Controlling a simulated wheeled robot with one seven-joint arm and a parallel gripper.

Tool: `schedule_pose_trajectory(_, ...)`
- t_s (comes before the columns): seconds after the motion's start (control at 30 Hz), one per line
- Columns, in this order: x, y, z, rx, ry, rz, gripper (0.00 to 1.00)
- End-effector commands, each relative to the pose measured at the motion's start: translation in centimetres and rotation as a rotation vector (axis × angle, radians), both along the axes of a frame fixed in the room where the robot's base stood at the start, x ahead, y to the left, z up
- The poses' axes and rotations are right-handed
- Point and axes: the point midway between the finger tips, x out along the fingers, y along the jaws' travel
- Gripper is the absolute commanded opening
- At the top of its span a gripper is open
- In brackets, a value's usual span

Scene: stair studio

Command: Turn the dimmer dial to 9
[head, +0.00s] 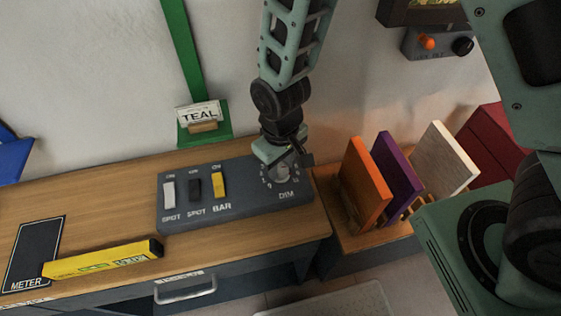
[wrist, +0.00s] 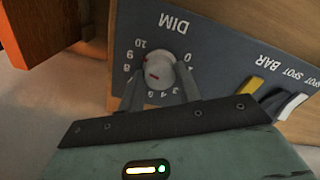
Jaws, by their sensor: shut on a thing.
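The dimmer dial (head: 281,173) is a pale round knob at the right end of the dark grey control panel (head: 240,205), above the label DIM. In the wrist view the dial (wrist: 160,67) stands inside a ring of numbers, with 8, 9 and 10 on its left and 0 on its right. A small red mark shows on its face, left of the middle; I cannot tell exactly which number it points to. My gripper (head: 284,158) reaches down over the dial from above. In the wrist view its two fingers (wrist: 160,90) are shut on the dial's sides.
Left of the dial are white, black and yellow switches (head: 218,185). A yellow box (head: 103,260) and a black METER plate (head: 36,254) lie further left. A TEAL sign (head: 199,114) stands behind. Orange, purple and pale panels (head: 364,184) stand upright to the right.

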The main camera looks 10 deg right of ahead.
Motion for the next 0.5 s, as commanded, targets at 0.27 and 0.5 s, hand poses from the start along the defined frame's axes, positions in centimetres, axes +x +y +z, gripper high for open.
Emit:
schedule_pose_trajectory(0.27,0.13,0.06,0.11,0.002,-0.003,-0.047,0.11)
schedule_pose_trajectory(0.5,0.13,0.05,0.1,0.002,-0.003,-0.049,0.11)
